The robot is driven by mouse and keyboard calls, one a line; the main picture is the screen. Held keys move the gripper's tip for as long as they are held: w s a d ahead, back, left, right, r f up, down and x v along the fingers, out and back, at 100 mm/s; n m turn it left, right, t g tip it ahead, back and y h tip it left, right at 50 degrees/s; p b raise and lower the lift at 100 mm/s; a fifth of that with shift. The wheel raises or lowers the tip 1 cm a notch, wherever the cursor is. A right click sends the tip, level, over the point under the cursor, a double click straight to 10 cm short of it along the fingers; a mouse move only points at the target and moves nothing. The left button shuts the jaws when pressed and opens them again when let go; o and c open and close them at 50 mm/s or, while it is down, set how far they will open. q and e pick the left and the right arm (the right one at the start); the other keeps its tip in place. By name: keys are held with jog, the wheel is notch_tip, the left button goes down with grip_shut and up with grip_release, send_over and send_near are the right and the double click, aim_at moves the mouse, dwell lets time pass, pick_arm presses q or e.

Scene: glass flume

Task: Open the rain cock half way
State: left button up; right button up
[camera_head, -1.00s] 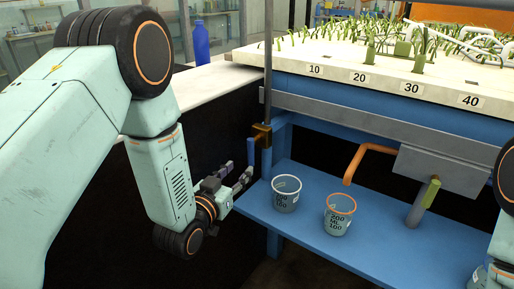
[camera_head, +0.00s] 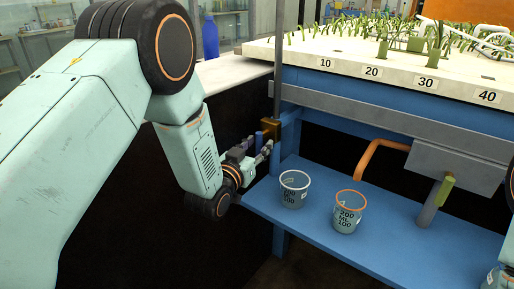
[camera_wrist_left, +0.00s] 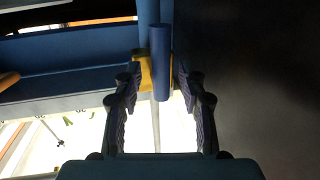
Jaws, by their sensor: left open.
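The rain cock is a brass valve body (camera_head: 271,128) on a thin upright pipe at the left end of the blue flume frame. Its blue lever (camera_head: 259,138) is partly hidden by my left gripper (camera_head: 265,146) in the head view. In the left wrist view the lever (camera_wrist_left: 160,62) runs between the two open fingers of my left gripper (camera_wrist_left: 158,84), with gaps on both sides. The brass body (camera_wrist_left: 145,72) shows behind it. The fingers do not appear closed on the lever. My right gripper is not in view.
A clear-rimmed beaker (camera_head: 294,189) and an orange-rimmed beaker (camera_head: 348,212) stand on the blue shelf (camera_head: 300,228). An orange pipe (camera_head: 375,150) and a grey pipe with a green handle (camera_head: 446,190) are to the right. A blue bottle (camera_head: 210,38) stands on the white bench behind my left arm.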

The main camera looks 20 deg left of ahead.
pick_arm(q)
grip_shut()
dwell(0.3)
dwell(0.4)
